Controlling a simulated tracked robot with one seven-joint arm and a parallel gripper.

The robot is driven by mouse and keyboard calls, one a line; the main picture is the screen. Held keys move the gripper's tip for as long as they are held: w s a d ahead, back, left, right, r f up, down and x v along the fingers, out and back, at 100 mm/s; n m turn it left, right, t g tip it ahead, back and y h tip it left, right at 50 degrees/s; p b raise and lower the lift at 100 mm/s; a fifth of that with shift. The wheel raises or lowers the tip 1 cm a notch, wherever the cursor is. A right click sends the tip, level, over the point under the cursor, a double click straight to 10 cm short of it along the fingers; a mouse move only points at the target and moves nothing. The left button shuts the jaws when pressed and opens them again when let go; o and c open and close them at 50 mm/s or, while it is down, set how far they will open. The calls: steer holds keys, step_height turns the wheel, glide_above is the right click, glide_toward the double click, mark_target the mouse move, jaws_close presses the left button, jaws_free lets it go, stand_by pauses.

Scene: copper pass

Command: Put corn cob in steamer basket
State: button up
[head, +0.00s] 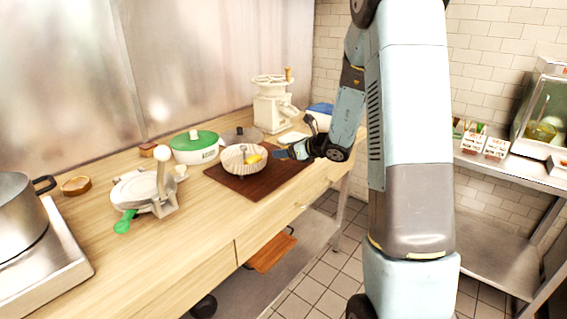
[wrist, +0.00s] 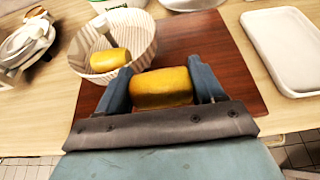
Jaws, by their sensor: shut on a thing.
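My gripper (wrist: 162,84) is shut on a yellow corn cob (wrist: 163,90), with one finger at each end of it. The held cob does not show clearly in the head view, where my gripper (head: 281,154) is just right of the steamer basket (head: 234,165). The basket is pale, round and ribbed, and in the wrist view (wrist: 143,52) it lies ahead and to the left of the held cob. Another yellow piece (wrist: 108,60), like a corn cob, lies inside the basket; it also shows in the head view (head: 254,158).
A dark red-brown board (head: 250,188) lies under the basket. A green-lidded pot (head: 194,145), a dark lid (head: 243,134) and a cream grinder (head: 272,110) stand behind. A white press with green handle (head: 150,190) stands left. A white tray (wrist: 285,50) lies right in the wrist view.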

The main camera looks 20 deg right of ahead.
mark_target(284, 169)
steer(key=shift+w+a+f, duration=0.15)
steer(key=shift+w+f, duration=0.9)
steer(key=shift+f, duration=0.2)
step_height(284, 169, down, 3)
steer(key=shift+w+f, duration=0.1)
steer(key=shift+f, duration=0.05)
steer(key=o, duration=1)
steer(key=shift+o, duration=0.2)
